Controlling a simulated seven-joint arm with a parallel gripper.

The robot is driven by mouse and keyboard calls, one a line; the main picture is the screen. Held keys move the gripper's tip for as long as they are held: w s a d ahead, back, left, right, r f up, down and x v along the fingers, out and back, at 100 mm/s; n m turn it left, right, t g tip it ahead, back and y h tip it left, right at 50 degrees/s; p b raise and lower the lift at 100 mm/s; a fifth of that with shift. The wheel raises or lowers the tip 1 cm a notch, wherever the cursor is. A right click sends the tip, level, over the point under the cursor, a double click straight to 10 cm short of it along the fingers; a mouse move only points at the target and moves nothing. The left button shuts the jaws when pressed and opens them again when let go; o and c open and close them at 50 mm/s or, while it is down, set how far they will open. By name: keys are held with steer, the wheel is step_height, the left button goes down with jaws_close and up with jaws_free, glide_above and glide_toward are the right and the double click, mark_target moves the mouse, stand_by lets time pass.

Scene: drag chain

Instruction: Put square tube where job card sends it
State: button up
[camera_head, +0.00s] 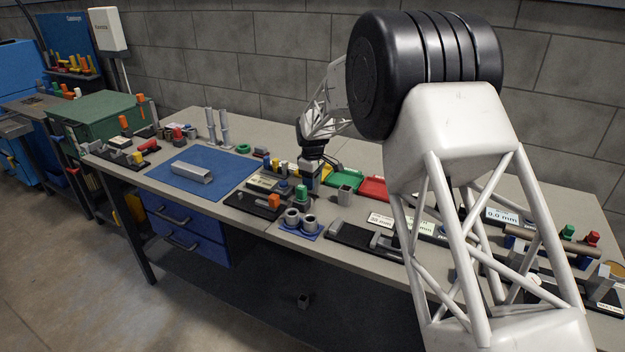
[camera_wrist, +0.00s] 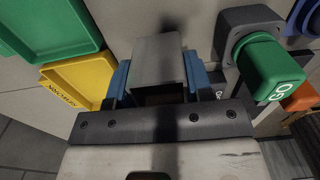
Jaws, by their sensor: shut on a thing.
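My gripper (camera_head: 311,163) is above the bench near the coloured trays. In the wrist view its blue fingers (camera_wrist: 158,80) are shut on a grey square tube (camera_wrist: 157,62), one finger on each side. The tube's lower end and its contact with anything below are hidden. A yellow tray (camera_wrist: 80,82) and a green tray (camera_wrist: 50,28) lie left of the tube in the wrist view. A red tray (camera_head: 373,189) shows in the head view. A pale card (camera_head: 264,182) lies nearby; its text is too small to read.
A green block marked GO (camera_wrist: 272,70) stands close right of the gripper. A grey square hollow piece (camera_head: 346,194) stands in front of the trays. Two grey rings (camera_head: 300,219) sit on a blue base. A blue mat (camera_head: 225,163) holds a grey channel-shaped piece (camera_head: 192,172).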

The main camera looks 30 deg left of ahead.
steer(key=shift+f, duration=0.75)
stand_by(0.4)
stand_by(0.4)
steer(key=o, duration=1.2)
step_height(320, 180, up, 8)
steer(key=shift+f, duration=0.1)
stand_by(0.8)
